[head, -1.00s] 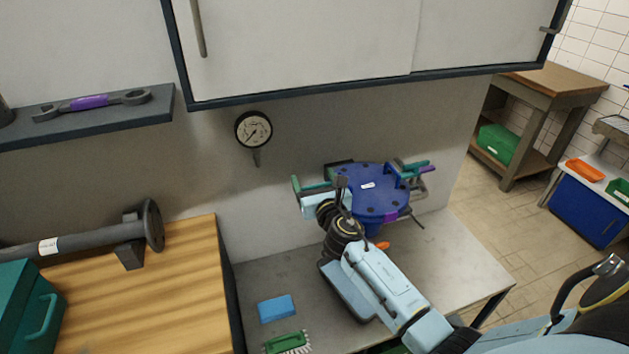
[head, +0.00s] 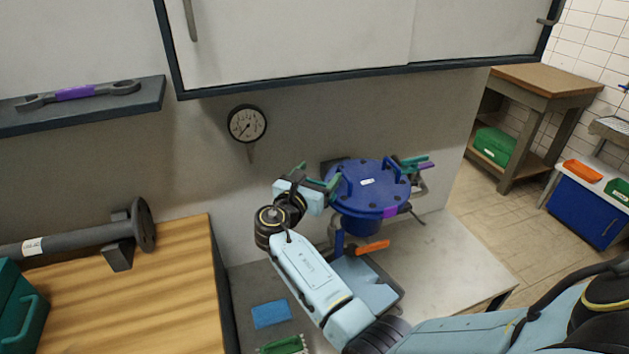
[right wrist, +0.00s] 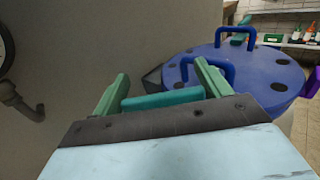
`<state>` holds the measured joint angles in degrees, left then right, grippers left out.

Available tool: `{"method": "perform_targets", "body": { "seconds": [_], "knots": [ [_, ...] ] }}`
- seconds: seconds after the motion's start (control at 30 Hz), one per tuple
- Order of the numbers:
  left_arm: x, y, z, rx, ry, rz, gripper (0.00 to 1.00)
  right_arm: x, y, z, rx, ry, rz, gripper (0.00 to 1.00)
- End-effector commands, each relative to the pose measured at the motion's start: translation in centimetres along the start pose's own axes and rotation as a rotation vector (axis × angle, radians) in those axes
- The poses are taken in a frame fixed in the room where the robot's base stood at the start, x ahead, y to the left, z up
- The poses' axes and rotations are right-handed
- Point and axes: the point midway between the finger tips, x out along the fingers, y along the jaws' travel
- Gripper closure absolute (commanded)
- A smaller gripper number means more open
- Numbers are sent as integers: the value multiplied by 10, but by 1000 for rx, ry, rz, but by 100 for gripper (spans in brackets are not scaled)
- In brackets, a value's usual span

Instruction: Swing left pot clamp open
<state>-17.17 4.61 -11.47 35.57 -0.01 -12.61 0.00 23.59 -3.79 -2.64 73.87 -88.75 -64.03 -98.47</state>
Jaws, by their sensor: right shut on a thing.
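The blue pot (head: 366,190) with a round bolted lid stands on the grey bench; its lid also shows in the right wrist view (right wrist: 262,68). My right gripper (head: 317,177) is at the lid's left side. Its green fingers are shut on the teal left clamp handle (right wrist: 163,98), which lies between them in the right wrist view. The gripper hides most of this clamp in the head view. The right clamp (head: 414,163), with teal and purple parts, is at the lid's right edge. My left gripper is not in view.
The wall gauge (head: 247,124) hangs left of the pot. An orange handle (head: 373,247) is below the pot. A blue sponge (head: 271,314) and green brush (head: 284,345) lie on the bench front. A cabinet (head: 330,45) overhangs above. The bench's right part is clear.

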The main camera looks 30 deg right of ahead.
Motion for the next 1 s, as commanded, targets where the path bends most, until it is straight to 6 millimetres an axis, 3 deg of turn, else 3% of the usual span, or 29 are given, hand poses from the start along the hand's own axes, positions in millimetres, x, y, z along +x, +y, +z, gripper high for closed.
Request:
{"method": "perform_targets", "body": {
  "seconds": [0.6,0.87,1.0],
  "knots": [
    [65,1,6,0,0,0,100,-2,-8,-5,-1,2,-556,46],
    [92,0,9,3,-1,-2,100,-4,-11,-5,1,2,-697,46],
    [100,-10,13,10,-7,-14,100,-4,-12,-4,-1,2,-740,46]
  ]
}}
